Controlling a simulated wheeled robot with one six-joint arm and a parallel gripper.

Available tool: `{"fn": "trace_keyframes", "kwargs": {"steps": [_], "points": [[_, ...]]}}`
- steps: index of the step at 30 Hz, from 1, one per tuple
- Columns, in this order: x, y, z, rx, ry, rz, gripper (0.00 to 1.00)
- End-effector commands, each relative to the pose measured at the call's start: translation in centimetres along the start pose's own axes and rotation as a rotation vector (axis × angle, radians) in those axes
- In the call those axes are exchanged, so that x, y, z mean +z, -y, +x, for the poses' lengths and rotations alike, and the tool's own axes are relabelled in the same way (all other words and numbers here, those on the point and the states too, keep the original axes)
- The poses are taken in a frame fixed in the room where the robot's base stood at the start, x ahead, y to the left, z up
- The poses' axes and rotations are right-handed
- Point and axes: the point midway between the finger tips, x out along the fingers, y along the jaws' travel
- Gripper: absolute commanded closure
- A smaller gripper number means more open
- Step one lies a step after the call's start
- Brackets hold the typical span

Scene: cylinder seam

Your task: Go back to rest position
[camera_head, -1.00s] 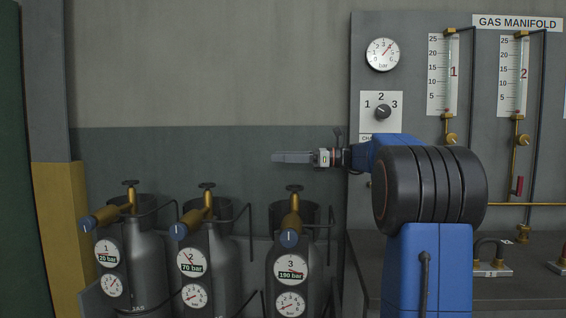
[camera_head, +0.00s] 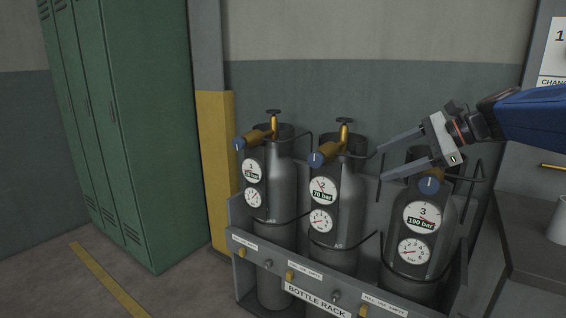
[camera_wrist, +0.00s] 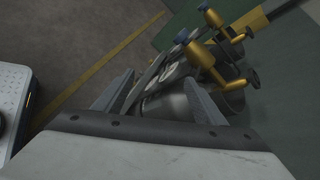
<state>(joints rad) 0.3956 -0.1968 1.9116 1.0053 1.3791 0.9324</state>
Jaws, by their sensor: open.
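My gripper (camera_head: 392,160) is open and empty in the head view, reaching in from the right with its fingers pointing left. It appears in front of or above the third cylinder (camera_head: 416,228), whose valve it partly hides; I cannot tell the exact gap. In the wrist view, the two fingers of my gripper (camera_wrist: 160,98) are spread apart, with the cylinder tops and brass valves (camera_wrist: 205,62) beyond them. Nothing is held between the fingers.
Cylinder 1 (camera_head: 270,195) and cylinder 2 (camera_head: 345,210) stand beside the third in the bottle rack (camera_head: 268,268). Green lockers (camera_head: 150,130) stand at the left. A yellow-based post (camera_head: 215,150) is between. A dark bench (camera_head: 535,250) is at the right. The floor at lower left is clear.

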Motion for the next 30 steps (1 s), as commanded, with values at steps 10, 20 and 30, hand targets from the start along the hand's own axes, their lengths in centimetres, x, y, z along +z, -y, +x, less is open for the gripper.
{"fn": "trace_keyframes", "kwargs": {"steps": [10, 20, 30], "points": [[-1.9, -16.1, 2.7, 0.247, -0.276, -0.550, 0.36], [-6.9, -28.7, 1.8, 0.532, -0.459, -1.140, 0.36], [-11.1, -34.7, 0.6, 0.746, -0.538, -1.559, 0.36]]}}
